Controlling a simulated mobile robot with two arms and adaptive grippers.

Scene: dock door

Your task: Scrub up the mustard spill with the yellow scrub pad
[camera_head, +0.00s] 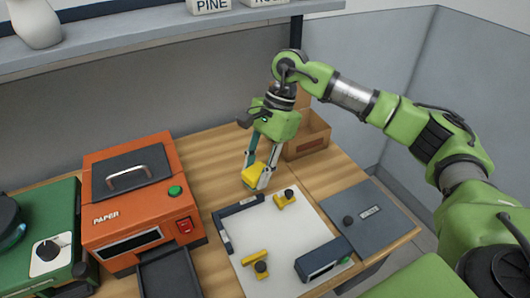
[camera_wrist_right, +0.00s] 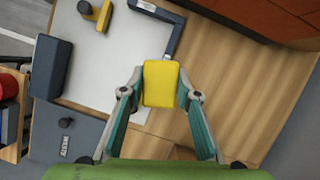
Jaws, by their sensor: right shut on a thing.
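The yellow scrub pad (camera_head: 254,176) is between the fingers of my right gripper (camera_head: 257,172), which points down over the wooden bench just behind the white board. In the right wrist view the same pad (camera_wrist_right: 161,83) sits squarely between the two fingertips of the right gripper (camera_wrist_right: 160,92), with both fingers against its sides. I cannot tell whether the pad touches the surface below. I cannot make out a mustard spill in either view; the pad and fingers hide a patch of bench and board edge. My left gripper is not in view.
The white board (camera_head: 290,235) carries dark rails and yellow stops (camera_head: 285,198) with black knobs. An orange paper machine (camera_head: 140,190) stands to the left, a green machine (camera_head: 45,230) beyond it. A cardboard box (camera_head: 308,140) is behind the gripper, a grey plate (camera_head: 375,215) right of the board.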

